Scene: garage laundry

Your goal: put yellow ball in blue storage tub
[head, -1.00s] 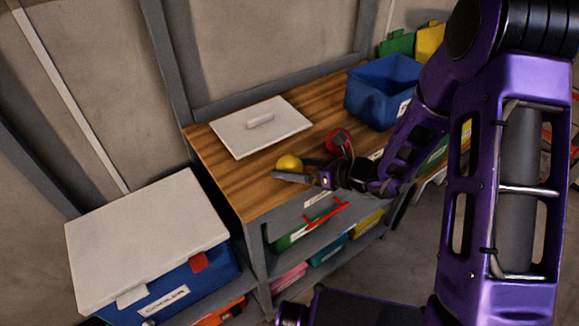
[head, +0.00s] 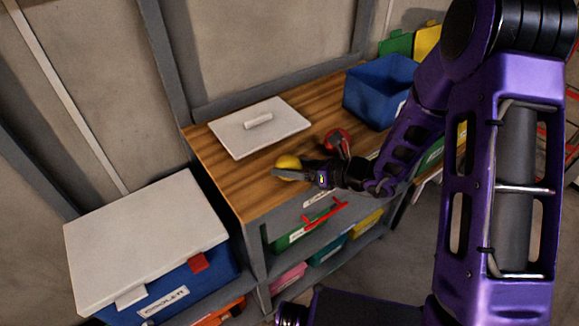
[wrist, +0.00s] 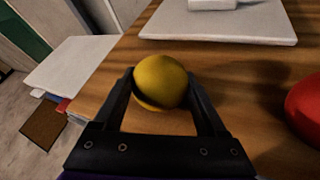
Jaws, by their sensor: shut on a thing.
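The yellow ball (head: 289,161) is on or just above the wooden bench top, near its left front part. My gripper (head: 286,168) is at the ball, with its fingers on either side of it. In the wrist view the ball (wrist: 160,80) sits between the two dark fingertips of my gripper (wrist: 160,88), and the jaws are shut on it. The blue storage tub (head: 377,96) stands open at the top on the back right of the bench. Its inside floor is hidden.
A white lid with a handle (head: 235,132) lies flat on the bench behind the ball. A red round object (head: 336,137) is right of the ball, close behind my wrist. A blue cooler with a white lid (head: 150,235) stands at the left. Bare wood (head: 225,178) lies left of the ball.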

